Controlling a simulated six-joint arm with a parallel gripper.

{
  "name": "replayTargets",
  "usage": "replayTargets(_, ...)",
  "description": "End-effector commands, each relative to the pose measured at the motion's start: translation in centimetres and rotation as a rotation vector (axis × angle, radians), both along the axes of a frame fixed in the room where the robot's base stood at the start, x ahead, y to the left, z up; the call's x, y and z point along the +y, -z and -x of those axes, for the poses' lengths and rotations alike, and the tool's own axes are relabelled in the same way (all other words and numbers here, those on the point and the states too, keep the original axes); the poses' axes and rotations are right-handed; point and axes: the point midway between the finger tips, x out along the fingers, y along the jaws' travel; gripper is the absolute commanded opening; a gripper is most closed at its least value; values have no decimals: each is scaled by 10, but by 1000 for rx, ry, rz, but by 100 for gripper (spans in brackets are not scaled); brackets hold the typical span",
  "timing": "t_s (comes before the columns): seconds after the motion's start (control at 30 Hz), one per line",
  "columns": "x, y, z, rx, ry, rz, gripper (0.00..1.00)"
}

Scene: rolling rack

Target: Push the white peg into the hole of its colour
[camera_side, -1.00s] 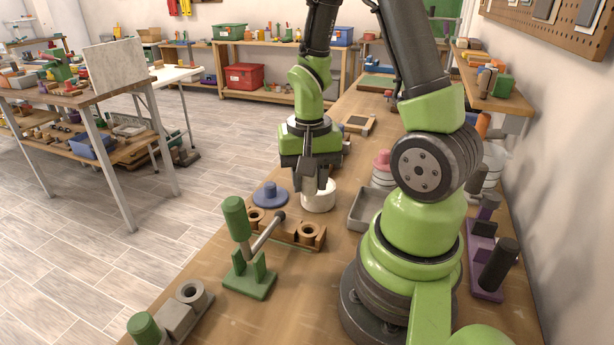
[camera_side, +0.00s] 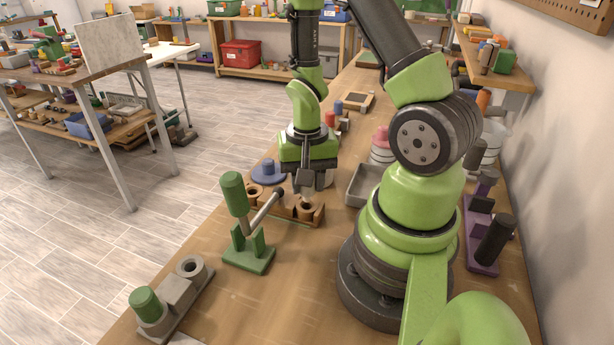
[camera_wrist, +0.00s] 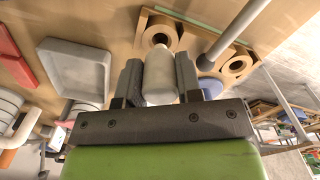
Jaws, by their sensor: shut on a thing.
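My gripper (camera_side: 307,192) is shut on the white peg, which shows as a pale rounded body between the fingers in the wrist view (camera_wrist: 160,78). In the side view only a little of the peg shows between the fingertips. A brown wooden block (camera_side: 283,210) with two ringed holes lies below. The gripper is over its right ring (camera_side: 307,210); the other ring (camera_side: 254,191) is at its left end. In the wrist view the peg's tip appears close to one ring (camera_wrist: 160,31). I cannot tell whether the tip touches it.
A green stand (camera_side: 248,252) with a slanted grey bar leans close to the block. A blue disc with a post (camera_side: 268,173) is behind it. A grey tray (camera_side: 364,186) stands right. A grey block (camera_side: 178,298) with a green cylinder is at the front left.

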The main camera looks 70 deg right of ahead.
Motion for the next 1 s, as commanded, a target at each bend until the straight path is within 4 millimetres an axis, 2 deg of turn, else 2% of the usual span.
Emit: replayTargets(1.0,0,31,0,1,1,0,9)
